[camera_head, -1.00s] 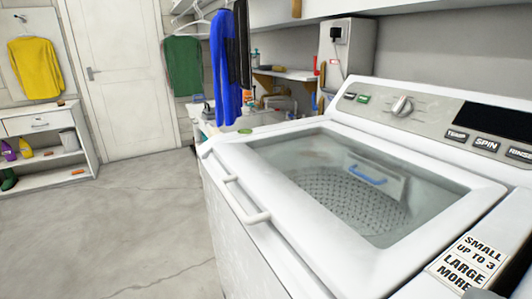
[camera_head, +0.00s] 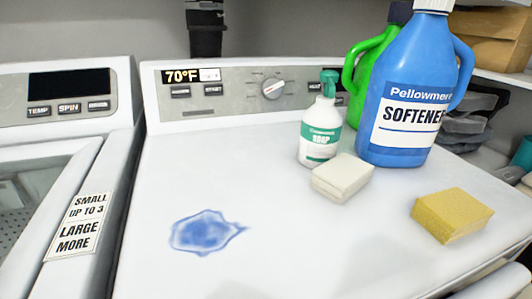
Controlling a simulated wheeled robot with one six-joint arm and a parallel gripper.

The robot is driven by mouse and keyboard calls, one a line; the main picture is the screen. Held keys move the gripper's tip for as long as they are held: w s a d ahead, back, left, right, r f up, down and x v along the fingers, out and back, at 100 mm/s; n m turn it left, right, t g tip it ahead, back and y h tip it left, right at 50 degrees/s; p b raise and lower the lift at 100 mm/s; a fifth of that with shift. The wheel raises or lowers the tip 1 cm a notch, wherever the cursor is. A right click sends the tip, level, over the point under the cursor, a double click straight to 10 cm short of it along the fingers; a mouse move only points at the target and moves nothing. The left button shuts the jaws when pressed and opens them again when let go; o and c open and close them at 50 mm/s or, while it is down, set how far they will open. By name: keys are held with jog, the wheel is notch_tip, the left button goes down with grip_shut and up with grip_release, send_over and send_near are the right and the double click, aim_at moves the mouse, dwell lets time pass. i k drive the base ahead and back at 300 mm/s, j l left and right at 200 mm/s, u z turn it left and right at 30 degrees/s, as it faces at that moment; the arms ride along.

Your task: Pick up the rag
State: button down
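An off-white, folded-looking block (camera_head: 342,178) lies on the white top of the right-hand machine, in front of a soap bottle. It may be the rag, but I cannot tell whether it is folded cloth or a sponge. A yellow block (camera_head: 452,215), which looks like a sponge, lies to its right and nearer. No other cloth shows on this machine top. My gripper is not in view, so its state and its place relative to these things do not show.
A blue stain (camera_head: 205,232) marks the machine top (camera_head: 270,255) at left. The soap bottle (camera_head: 321,120) stands close behind the off-white block. A large blue softener jug (camera_head: 412,90) and a green jug (camera_head: 368,68) stand behind at right. A washer (camera_head: 55,140) adjoins at left.

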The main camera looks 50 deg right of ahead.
aim_at(341, 177)
jog(key=z, duration=0.4)
jog(key=j+z, duration=0.1)
jog(key=z, duration=0.3)
jog(key=k+z, duration=0.1)
jog(key=z, duration=0.65)
jog(key=l, duration=0.75)
jog(key=k+z, duration=0.05)
jog(key=k, duration=0.05)
